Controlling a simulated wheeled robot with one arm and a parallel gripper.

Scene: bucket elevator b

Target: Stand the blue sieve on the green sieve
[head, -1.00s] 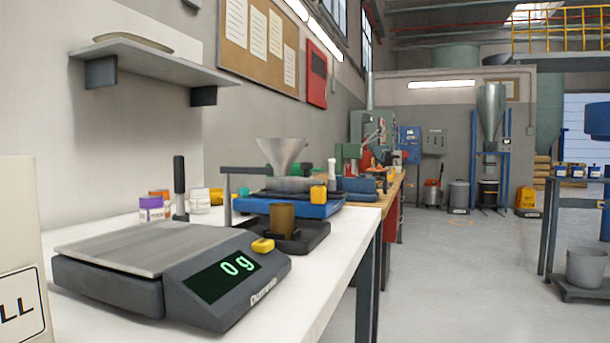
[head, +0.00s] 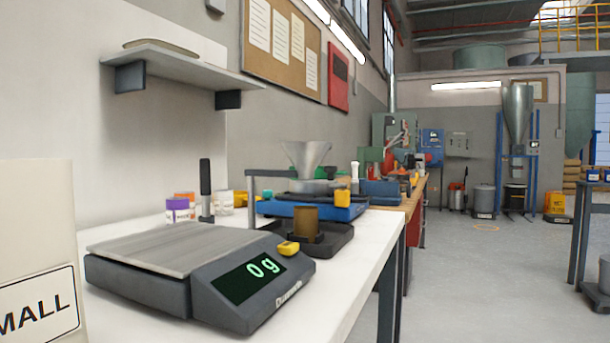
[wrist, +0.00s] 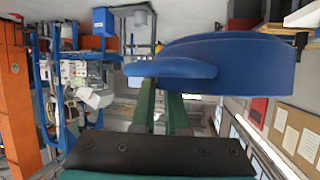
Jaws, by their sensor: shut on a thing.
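The blue sieve (wrist: 235,58) fills the upper right of the wrist view, large and close, with a rounded blue lip on its left. My gripper (wrist: 165,88) is shut on this lip, its green fingers reaching up to it from the dark wrist edge below. The sieve hangs clear of any surface I can see. Neither the sieve nor my gripper shows in the head view.
A scale (head: 200,283) reading 0 g stands on the white bench (head: 345,290) at the left. Behind it are small jars (head: 180,211), a brown cup (head: 305,226) and a funnel (head: 305,158) over a blue base (head: 335,212). A panel (head: 35,250) stands at the near left. Open floor (head: 480,285) lies right.

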